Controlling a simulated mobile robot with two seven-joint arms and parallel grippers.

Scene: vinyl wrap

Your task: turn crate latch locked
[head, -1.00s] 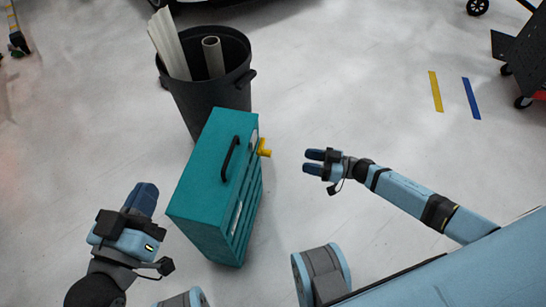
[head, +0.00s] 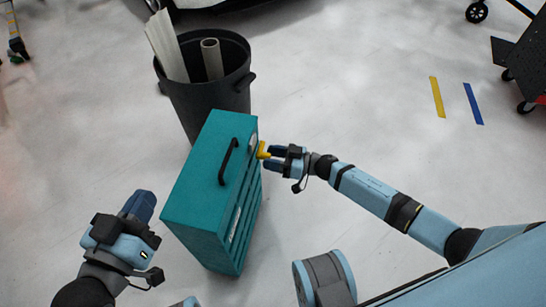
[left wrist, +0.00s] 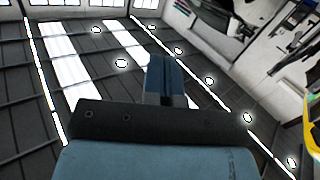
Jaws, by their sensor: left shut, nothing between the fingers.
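The teal crate (head: 205,178) stands upright on the floor in the middle of the head view, with a dark handle (head: 228,162) on its top. The yellow latch (head: 262,151) sticks out from its right side near the far end. My right gripper (head: 272,157) is at the latch, its fingers pointing left and apart, with the latch at their tips. I cannot tell whether they touch it. My left gripper (head: 140,204) is shut and empty, to the left of the crate and apart from it. In the left wrist view its fingers (left wrist: 168,80) are together.
A black bin (head: 207,90) holding a grey tube (head: 212,58) and pale sheets (head: 166,45) stands just behind the crate. A dark wheeled cart (head: 522,65) is at the far right. Floor right of the crate is clear, with yellow and blue tape strips.

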